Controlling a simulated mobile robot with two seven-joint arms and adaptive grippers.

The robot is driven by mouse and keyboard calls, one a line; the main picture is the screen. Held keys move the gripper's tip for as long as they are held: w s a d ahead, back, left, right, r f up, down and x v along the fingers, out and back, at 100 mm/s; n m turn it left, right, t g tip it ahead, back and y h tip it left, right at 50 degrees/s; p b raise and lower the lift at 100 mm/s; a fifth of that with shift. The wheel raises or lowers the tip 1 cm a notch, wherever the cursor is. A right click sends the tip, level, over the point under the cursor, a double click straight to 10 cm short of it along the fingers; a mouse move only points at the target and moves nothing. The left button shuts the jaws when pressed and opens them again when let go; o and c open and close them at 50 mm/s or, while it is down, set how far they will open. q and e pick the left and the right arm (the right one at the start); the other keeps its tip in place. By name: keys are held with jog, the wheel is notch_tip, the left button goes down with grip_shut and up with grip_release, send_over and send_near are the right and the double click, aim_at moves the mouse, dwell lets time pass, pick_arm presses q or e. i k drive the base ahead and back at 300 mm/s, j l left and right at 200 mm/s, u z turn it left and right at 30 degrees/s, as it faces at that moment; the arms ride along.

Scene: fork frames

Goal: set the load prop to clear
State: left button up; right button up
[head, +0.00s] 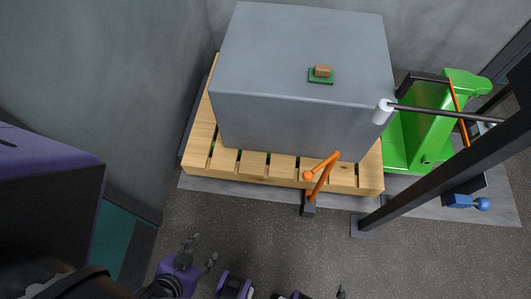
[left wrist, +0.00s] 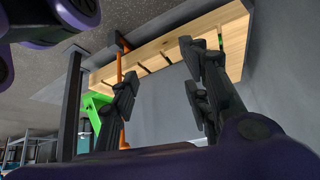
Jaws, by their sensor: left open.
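The load prop looks to be the orange bar (head: 320,182) with a round-ended orange arm, standing on a small dark foot in front of the pallet (head: 255,165). Its upper end leans against or close to the pallet's front edge; I cannot tell if it touches. In the left wrist view an orange bar (left wrist: 120,68) shows behind one finger. My left gripper (head: 200,252) is open and empty, low and left of the prop, clearly apart from it. Its open fingers (left wrist: 160,62) also show in the left wrist view. My right gripper (head: 342,292) shows only as a dark tip at the bottom edge.
A large grey block (head: 300,110) sits on the pallet, with a small brown piece on a green pad (head: 321,76). A green machine (head: 430,125) and a dark slanted post (head: 440,155) stand right. A blue knob (head: 482,204) is beyond the post.

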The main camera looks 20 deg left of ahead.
aim_at(307, 175)
jog(key=l+u, duration=0.65)
jog(key=u, duration=0.2)
jog(key=k+l+u, duration=0.1)
jog(key=l, duration=0.25)
jog(key=k+l+u, duration=0.1)
jog(key=l, duration=0.25)
jog(key=k+l+u, duration=0.1)
jog(key=l, duration=0.2)
jog(key=k+l, duration=0.15)
jog(key=l, duration=0.15)
jog(key=k+l, duration=0.15)
jog(key=l, duration=0.15)
jog(key=k+l, duration=0.15)
jog(key=l, duration=0.2)
